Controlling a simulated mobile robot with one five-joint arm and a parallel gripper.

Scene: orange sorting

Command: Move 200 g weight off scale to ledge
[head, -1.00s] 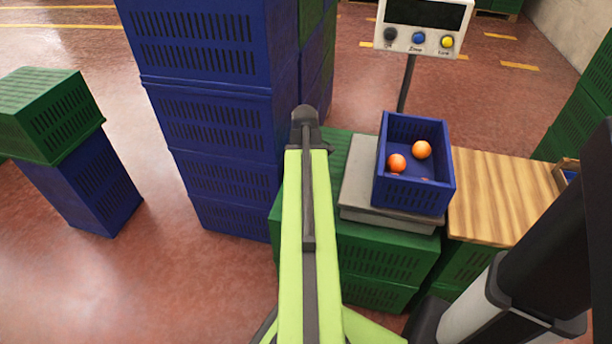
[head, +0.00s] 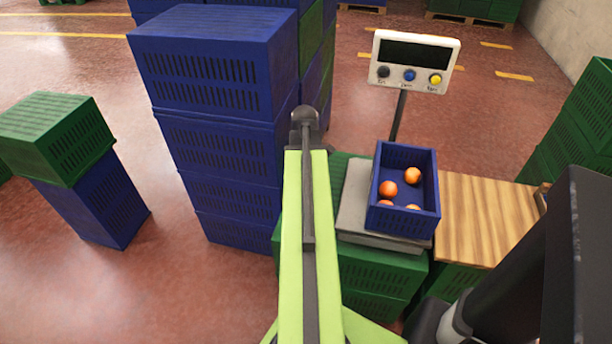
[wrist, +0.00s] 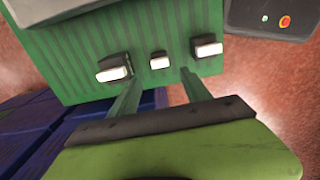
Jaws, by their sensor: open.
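The scale has a grey platform (head: 352,205) and a display (head: 415,62) on a post, in the head view. A blue crate (head: 405,222) with several oranges (head: 388,188) stands on the platform. In the wrist view my gripper (wrist: 160,62) is open, its two light-tipped fingers apart over a green ribbed crate top (wrist: 85,60). A small block with a pale face (wrist: 159,63) shows between the fingertips; it may be the 200 g weight, but no marking is readable. I cannot tell whether the fingers touch it. My gripper is hidden in the head view.
Green crates (head: 375,268) support the scale. A wooden board (head: 480,215) lies to its right. A tall blue crate stack (head: 225,140) stands left of my arm, and a green-on-blue stack (head: 95,205) farther left. Red floor is open between them.

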